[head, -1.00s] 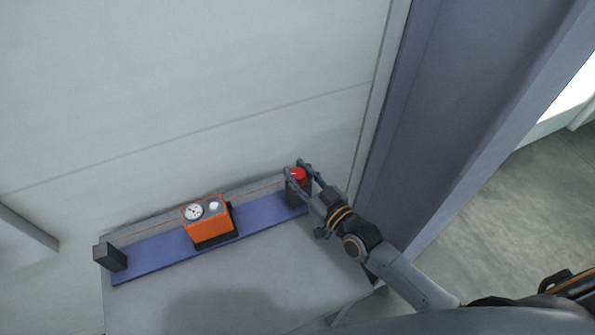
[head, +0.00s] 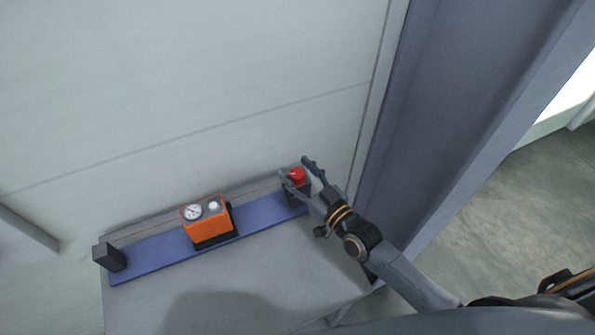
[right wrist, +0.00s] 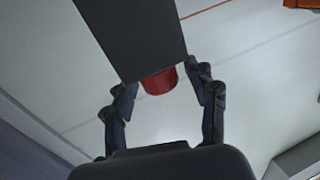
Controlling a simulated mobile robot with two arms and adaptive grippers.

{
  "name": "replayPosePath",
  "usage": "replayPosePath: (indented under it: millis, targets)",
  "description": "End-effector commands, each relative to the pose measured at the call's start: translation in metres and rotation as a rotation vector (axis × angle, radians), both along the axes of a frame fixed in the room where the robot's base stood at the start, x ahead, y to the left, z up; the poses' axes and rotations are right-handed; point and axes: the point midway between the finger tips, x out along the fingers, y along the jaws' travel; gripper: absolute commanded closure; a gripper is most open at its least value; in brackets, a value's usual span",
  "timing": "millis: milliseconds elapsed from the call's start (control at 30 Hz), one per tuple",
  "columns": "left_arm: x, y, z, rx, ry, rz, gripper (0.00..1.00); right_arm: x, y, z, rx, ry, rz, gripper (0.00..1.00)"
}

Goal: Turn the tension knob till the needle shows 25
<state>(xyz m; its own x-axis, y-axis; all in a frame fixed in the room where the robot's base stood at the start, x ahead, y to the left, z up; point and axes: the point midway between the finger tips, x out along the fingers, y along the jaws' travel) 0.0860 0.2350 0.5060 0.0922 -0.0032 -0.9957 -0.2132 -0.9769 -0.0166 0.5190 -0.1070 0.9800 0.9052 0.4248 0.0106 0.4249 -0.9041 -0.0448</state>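The red tension knob (head: 297,174) sits on top of a dark post at the right end of a blue rail. It also shows in the right wrist view (right wrist: 159,82), partly behind the dark post (right wrist: 132,36). My right gripper (head: 296,167) is open, with one finger on each side of the knob and visible gaps in the wrist view. An orange meter box (head: 211,231) stands mid-rail with a round white dial (head: 193,212); its needle is too small to read. My left gripper is not in view.
The blue rail (head: 160,254) lies on a grey bench (head: 270,265) against a pale wall. A dark block (head: 109,257) stands at its left end, and a thin orange wire runs along behind. A blue-grey column (head: 450,130) rises close to the right of my right arm.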

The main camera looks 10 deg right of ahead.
Motion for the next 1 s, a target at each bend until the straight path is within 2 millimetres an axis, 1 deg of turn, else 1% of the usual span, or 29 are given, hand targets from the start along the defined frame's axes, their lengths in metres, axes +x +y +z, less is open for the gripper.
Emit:
replayPosePath:
  millis: [167, 267, 367, 600, 700, 833, 1000]
  targets:
    - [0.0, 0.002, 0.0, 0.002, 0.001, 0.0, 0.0, -0.002, 0.0, -0.002, -0.002, 0.004, 0.001, 0.43]
    - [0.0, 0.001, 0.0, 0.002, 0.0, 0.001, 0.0, -0.008, -0.003, -0.003, -0.003, 0.005, 0.001, 0.43]
    - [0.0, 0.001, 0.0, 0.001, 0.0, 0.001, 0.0, -0.023, -0.01, -0.003, -0.003, 0.007, 0.001, 0.43]
    - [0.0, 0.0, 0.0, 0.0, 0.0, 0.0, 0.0, -0.07, -0.032, -0.003, -0.004, 0.007, 0.002, 0.43]
    - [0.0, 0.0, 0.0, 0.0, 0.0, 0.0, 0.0, -0.087, -0.04, -0.003, -0.003, 0.005, 0.001, 0.43]
    - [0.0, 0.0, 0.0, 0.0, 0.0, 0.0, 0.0, -0.101, -0.048, -0.003, -0.002, 0.004, 0.0, 0.43]
    - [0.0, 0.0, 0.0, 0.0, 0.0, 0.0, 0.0, -0.109, -0.051, -0.001, 0.0, 0.0, 0.0, 0.43]
